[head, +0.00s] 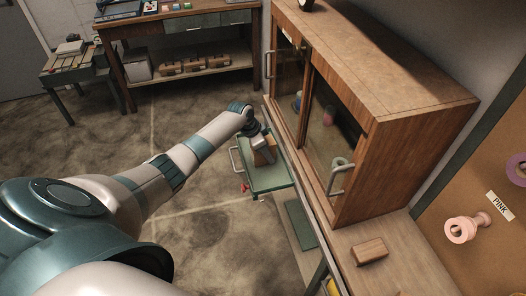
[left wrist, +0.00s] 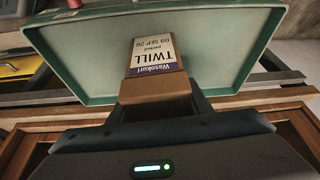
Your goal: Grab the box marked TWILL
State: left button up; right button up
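The box marked TWILL (left wrist: 150,58) shows in the left wrist view, brown with a white and purple label. My left gripper (head: 257,140) is at the box from above. In the left wrist view its dark fingers flank the box's near end with no clear gap. I cannot tell whether they press on it, or whether the box rests on the drawer floor. My right gripper is not in view.
A wooden cabinet (head: 400,85) with glass doors stands right of the drawer. A small wooden block (head: 369,251) lies on the counter (head: 400,275). A pink spool (head: 461,229) hangs on the board at right. Open floor lies left of the drawer.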

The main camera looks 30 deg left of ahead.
pick_arm(q)
jog(key=shift+r, duration=0.2)
jog(key=shift+a+r+b, duration=0.1)
jog(key=shift+r+b, duration=0.25)
jog(key=shift+r, duration=0.2)
notch_tip(320, 180, up, 2)
jog(key=shift+r+b, duration=0.2)
jog(key=shift+b, duration=0.4)
jog(key=d+r+b, duration=0.3)
jog(key=d+r, duration=0.4)
jog(key=d, duration=0.4)
jog(key=shift+w+d, duration=0.15)
jog(key=shift+d, duration=0.25)
jog(key=shift+r, duration=0.15)
